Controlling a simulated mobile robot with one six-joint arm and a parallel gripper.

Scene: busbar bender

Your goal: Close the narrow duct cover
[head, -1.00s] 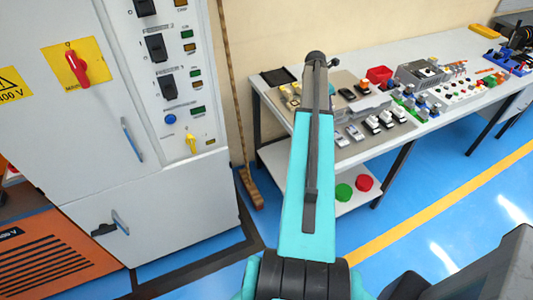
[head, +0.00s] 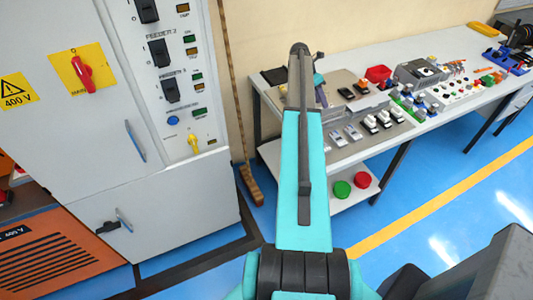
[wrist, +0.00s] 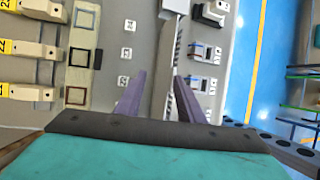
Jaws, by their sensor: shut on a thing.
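In the wrist view my gripper (wrist: 158,85) points at a grey panel, with its two purple fingers on either side of a pale grey strip. That strip (wrist: 157,105) looks like the narrow duct cover, and the fingers are shut on it. A slotted duct edge (wrist: 177,50) runs along the right side of the strip. A lighter piece (wrist: 176,6) shows at the top. The wrist housing hides the lower end. In the head view my arm hides most of the gripper and the duct, and whether the cover lies flat cannot be told.
Yellow-labelled terminals (wrist: 30,48) lie left of the duct, and small switch devices (wrist: 205,53) lie close on its right. In the head view a grey cabinet (head: 185,215) stands at the left, a broom (head: 251,185) leans between, and a workbench (head: 400,48) holds several parts.

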